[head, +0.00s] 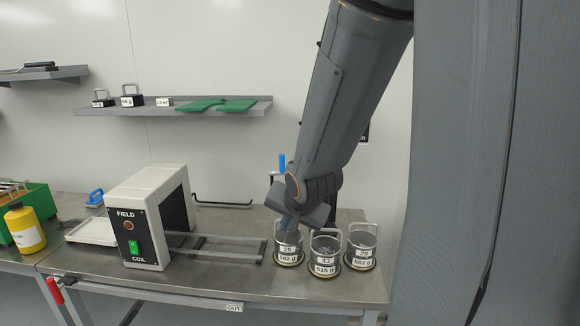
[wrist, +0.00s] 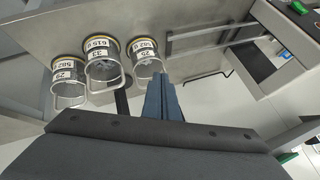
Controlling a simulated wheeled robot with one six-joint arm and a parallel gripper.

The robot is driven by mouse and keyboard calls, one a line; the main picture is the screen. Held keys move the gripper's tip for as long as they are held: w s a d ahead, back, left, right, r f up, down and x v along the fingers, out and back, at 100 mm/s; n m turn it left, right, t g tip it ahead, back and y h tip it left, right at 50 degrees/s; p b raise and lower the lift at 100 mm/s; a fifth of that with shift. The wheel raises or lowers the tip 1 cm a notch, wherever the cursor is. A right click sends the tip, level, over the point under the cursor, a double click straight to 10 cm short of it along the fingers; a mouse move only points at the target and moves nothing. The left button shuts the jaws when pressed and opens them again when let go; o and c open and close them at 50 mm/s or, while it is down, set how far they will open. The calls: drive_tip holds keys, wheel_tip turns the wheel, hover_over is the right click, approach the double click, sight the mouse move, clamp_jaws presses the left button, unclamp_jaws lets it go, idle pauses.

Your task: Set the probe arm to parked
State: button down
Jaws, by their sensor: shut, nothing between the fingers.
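An upright blue grip (head: 282,162) on a thin bar shows behind my arm in the head view. It may be the probe arm's handle; my arm hides much around it, so I cannot tell its setting. My gripper (head: 289,226) is low over the rear left canister, labelled 25 (head: 288,257), pointing down. In the wrist view my fingers (wrist: 160,82) are together and empty, with their tips close beside canister 25 (wrist: 147,68). I cannot tell whether they touch it. A dark bar (wrist: 121,101) shows beyond the canisters there.
Canisters 33 (head: 325,256) and 29 (head: 361,248) stand close by at the bench's right end. The field coil box (head: 135,230) with rails (head: 225,241) is to the left. A black bent rod (head: 222,204) is behind. A shelf (head: 180,109) hangs above.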

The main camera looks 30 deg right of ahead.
sight(284, 158)
drive_tip(key=w+d+r+m+t+b, duration=0.2)
drive_tip(key=w+d+r+m+t, duration=0.45)
drive_tip(key=d+r+m, duration=0.35)
drive_tip(key=shift+h, duration=0.3)
drive_tip(key=x, duration=0.4)
drive_tip(key=a+r+p+x, duration=0.1)
drive_tip(key=x, duration=0.2)
drive_tip(key=p+x, duration=0.1)
drive_tip(key=x, duration=0.3)
drive_tip(key=shift+w+a+r, duration=0.1)
drive_tip(key=shift+w+a, duration=0.05)
drive_tip(key=shift+w, duration=1.05)
drive_tip(key=shift+w+d+p, duration=0.2)
drive_tip(key=shift+w+p, duration=0.3)
drive_tip(key=shift+w, duration=0.55)
drive_tip(key=shift+w+d+p, duration=0.15)
drive_tip(key=shift+w+p, duration=0.35)
drive_tip(key=shift+w, duration=0.6)
drive_tip(key=shift+d, duration=0.1)
drive_tip(key=shift+s, duration=0.1)
